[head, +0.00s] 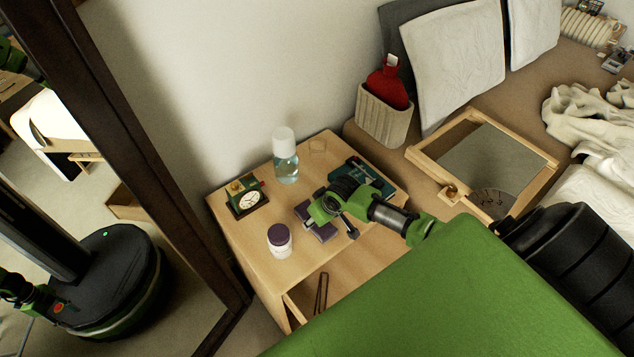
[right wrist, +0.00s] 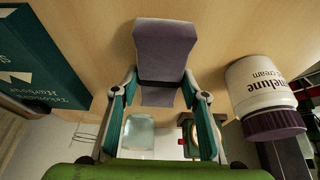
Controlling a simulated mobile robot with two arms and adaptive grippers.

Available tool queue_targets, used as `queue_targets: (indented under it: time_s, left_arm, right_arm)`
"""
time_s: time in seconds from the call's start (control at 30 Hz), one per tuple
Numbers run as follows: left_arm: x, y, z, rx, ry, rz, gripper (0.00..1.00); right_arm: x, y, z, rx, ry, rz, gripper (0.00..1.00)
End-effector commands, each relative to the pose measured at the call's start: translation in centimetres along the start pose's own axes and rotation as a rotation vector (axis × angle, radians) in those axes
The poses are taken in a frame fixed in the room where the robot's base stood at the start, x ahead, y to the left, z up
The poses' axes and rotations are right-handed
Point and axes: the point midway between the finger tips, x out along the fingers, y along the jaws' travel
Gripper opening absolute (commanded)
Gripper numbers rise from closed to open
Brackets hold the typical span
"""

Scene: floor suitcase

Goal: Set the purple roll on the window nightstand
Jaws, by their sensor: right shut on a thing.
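The purple roll (head: 301,211) is a muted purple, folded-looking piece over the top of the wooden nightstand (head: 240,230). My right gripper (head: 329,212) is shut on it, with the arm coming in from the right. In the right wrist view the roll (right wrist: 165,48) sits between the two teal-padded fingers (right wrist: 160,88) and sticks out past their tips. Whether the roll touches the tabletop I cannot tell. The gripper hides part of it in the head view. No window shows. My left gripper is not in view.
The nightstand also holds a clock (head: 247,200), a clear bottle (head: 285,164), a purple-lidded jar (head: 279,244) and a teal book (head: 352,171). Its front drawer (head: 293,308) stands open. A framed mirror (head: 110,95) is at left; a bed with a wooden tray (head: 537,193) is at right.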

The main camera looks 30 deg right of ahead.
Motion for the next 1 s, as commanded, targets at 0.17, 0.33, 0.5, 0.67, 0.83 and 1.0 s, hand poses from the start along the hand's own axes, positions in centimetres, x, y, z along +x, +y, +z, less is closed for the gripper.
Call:
queue_targets:
  time_s: [0.17, 0.33, 0.5, 0.67, 0.83, 1.0]
  left_arm:
    - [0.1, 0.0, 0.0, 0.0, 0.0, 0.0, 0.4]
    - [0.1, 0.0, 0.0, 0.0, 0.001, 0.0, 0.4]
    - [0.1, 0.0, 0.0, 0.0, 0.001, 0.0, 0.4]
    - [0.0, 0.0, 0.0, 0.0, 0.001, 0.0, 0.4]
    - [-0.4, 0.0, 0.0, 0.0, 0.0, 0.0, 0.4]
    - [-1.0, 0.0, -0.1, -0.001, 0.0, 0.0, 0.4]
  right_arm:
    - [0.2, 0.0, 0.1, 0.001, 0.0, 0.0, 0.23]
    - [0.2, 0.0, 0.1, 0.001, 0.0, 0.0, 0.58]
    - [0.2, 0.0, 0.1, 0.001, 0.0, 0.0, 0.58]
    - [0.0, 0.0, 0.0, 0.0, 0.0, 0.001, 0.58]
    - [-1.8, 0.1, -0.1, 0.0, 0.001, 0.001, 0.58]
    - [-5.2, 0.1, -0.1, -0.002, 0.001, 0.0, 0.58]
